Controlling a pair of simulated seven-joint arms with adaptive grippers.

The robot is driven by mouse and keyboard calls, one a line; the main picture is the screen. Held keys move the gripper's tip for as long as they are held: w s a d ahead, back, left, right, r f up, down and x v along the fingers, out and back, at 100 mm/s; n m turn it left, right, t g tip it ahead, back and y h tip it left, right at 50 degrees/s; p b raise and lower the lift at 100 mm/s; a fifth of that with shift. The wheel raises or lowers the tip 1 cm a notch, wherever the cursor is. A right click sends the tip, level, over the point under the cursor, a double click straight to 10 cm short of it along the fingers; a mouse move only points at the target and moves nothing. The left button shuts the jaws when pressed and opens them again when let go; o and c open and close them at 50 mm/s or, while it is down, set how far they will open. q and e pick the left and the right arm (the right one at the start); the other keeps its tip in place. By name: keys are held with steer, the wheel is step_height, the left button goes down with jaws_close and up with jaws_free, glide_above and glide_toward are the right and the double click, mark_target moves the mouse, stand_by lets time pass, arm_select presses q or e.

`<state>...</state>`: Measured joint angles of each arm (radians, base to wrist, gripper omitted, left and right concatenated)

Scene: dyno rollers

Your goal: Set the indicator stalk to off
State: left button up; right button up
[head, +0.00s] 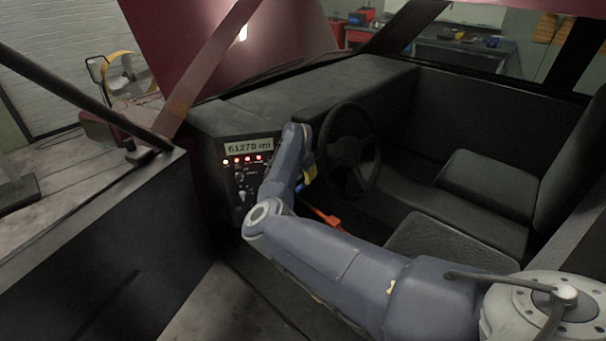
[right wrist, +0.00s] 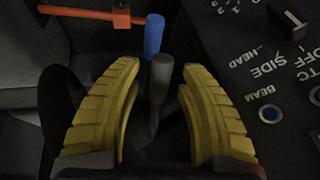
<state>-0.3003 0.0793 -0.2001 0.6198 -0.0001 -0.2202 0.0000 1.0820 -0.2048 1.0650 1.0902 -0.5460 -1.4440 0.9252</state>
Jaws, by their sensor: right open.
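A dark grey stalk (right wrist: 160,82) with a rounded end stands between the yellow fingers of my right gripper (right wrist: 158,68) in the right wrist view. The fingers are open, with a gap showing on each side of the stalk. I take this to be the indicator stalk; no label shows on it, and I cannot tell its setting. In the head view my right gripper (head: 308,166) is beside the steering wheel (head: 349,146), and my arm hides the stalk. My left gripper is in neither view.
A blue-ended lever (right wrist: 154,36) is just beyond the grey stalk, near an orange bar (right wrist: 82,13). A mileage display (head: 249,147) is left of my arm.

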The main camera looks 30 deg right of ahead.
steer(key=shift+c, duration=0.2)
jaws_close()
stand_by(0.4)
